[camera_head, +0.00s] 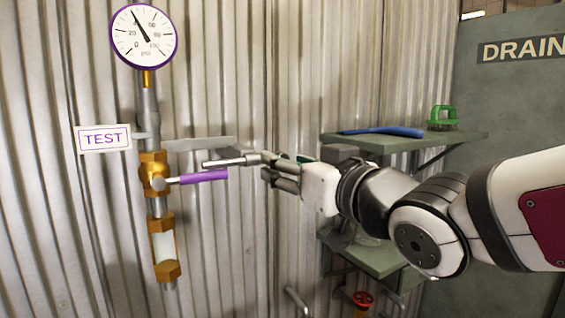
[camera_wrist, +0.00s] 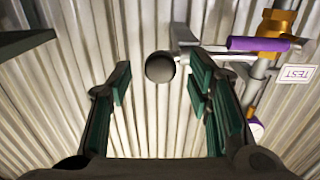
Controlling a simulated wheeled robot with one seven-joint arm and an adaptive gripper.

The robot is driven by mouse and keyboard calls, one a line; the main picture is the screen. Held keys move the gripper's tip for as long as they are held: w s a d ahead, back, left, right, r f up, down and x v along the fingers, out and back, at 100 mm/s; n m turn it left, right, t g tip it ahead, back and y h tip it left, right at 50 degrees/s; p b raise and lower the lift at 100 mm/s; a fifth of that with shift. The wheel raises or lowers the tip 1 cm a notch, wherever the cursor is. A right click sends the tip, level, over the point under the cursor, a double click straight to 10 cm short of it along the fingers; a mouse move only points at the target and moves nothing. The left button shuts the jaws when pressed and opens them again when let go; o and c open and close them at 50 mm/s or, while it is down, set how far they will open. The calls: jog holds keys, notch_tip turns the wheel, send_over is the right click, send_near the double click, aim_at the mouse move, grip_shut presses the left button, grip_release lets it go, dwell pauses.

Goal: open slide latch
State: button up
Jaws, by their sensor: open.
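A grey metal rod (camera_head: 225,162) sticks out from a flat grey bar (camera_head: 200,144) at the wall; it looks like the slide latch. In the wrist view its round dark end (camera_wrist: 160,67) faces the camera, between and beyond the fingertips. My gripper (camera_head: 268,166) is open and empty, pointing left at the rod's end; the fingers overlap that end in the head view. In the wrist view my green-padded fingers (camera_wrist: 158,85) stand wide apart on either side of it. Whether they touch it I cannot tell.
A purple-handled lever (camera_head: 204,177) on a brass valve (camera_head: 154,172) sits just below the rod. A gauge (camera_head: 144,36) and TEST sign (camera_head: 103,138) are nearby. A green shelf (camera_head: 440,142) holds a blue tool (camera_head: 385,131). A DRAIN panel (camera_head: 515,110) stands right.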

aim_at(246, 163)
jog(key=shift+x, duration=1.55)
jog(key=shift+s, duration=0.1)
grip_shut()
